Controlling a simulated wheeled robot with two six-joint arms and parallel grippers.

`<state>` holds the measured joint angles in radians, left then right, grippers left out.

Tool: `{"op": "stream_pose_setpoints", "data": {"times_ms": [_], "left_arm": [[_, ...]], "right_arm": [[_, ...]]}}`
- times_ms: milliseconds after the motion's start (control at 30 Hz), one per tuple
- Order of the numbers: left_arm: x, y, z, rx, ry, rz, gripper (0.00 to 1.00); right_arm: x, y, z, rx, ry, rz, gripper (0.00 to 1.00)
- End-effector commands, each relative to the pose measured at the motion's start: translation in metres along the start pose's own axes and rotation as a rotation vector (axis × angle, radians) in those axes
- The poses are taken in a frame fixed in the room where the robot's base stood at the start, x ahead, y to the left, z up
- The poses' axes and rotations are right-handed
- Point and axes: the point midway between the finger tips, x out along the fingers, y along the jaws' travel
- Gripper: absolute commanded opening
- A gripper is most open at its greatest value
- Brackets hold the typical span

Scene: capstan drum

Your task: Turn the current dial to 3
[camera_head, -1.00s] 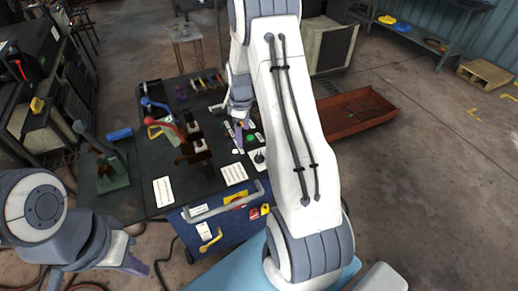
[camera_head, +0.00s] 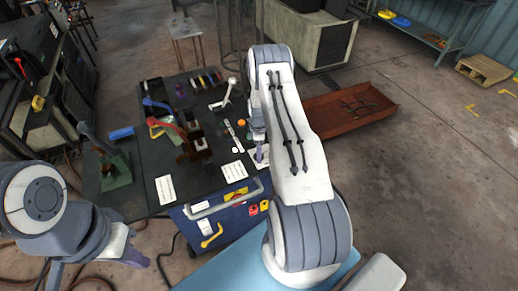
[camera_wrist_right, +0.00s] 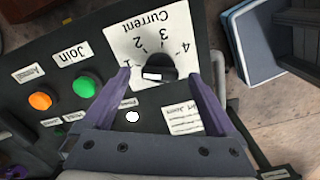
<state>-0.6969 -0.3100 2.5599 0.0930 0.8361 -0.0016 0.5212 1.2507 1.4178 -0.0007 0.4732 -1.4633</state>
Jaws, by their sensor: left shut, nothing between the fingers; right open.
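The current dial is a black knob (camera_wrist_right: 160,66) on a white plate (camera_wrist_right: 121,42) marked "Current" with numbers around it. The knob carries a white mark, but I cannot tell which number it points at. My right gripper (camera_wrist_right: 158,78) is open, with its purple fingers on either side of the knob; I cannot tell whether they touch it. In the head view my right gripper (camera_head: 260,153) is at the dial plate (camera_head: 263,163), and the knob is hidden. My left gripper (camera_head: 137,258) is shut and empty at the lower left, away from the panel.
A green button (camera_wrist_right: 88,84) and an orange button (camera_wrist_right: 40,101) sit beside the dial plate. Levers with red and blue handles (camera_head: 163,122) stand on the dark bench to the left. A blue cabinet (camera_head: 228,225) with a grey rail is in front. A rusty tray (camera_head: 345,112) lies at right.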

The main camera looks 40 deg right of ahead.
Motion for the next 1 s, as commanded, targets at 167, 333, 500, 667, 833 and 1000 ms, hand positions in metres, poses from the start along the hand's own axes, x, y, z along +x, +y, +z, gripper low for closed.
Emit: {"op": "stream_pose_setpoints", "data": {"times_ms": [167, 333, 500, 667, 833, 1000], "left_arm": [[-0.003, 0.000, 0.000, 0.001, 0.000, 0.000, 0.00], [-0.002, 0.000, 0.000, 0.001, 0.000, 0.000, 0.00], [-0.002, 0.000, 0.000, 0.000, 0.000, 0.000, 0.00], [-0.002, 0.000, 0.000, 0.000, 0.000, 0.000, 0.00], [0.000, 0.000, 0.000, 0.000, 0.000, 0.000, 0.00], [0.008, -0.001, 0.001, -0.001, 0.000, 0.000, 0.00]], "right_arm": [[0.007, 0.000, 0.000, 0.000, 0.000, 0.001, 0.93], [0.008, 0.000, 0.000, 0.000, 0.000, 0.001, 0.93], [0.007, 0.000, 0.000, 0.000, 0.000, 0.001, 0.50], [0.007, 0.002, 0.002, 0.002, 0.000, 0.001, 0.07], [0.008, 0.000, 0.001, 0.013, 0.000, 0.001, 0.07], [0.009, 0.000, 0.001, 0.069, 0.000, 0.001, 0.07]]}}
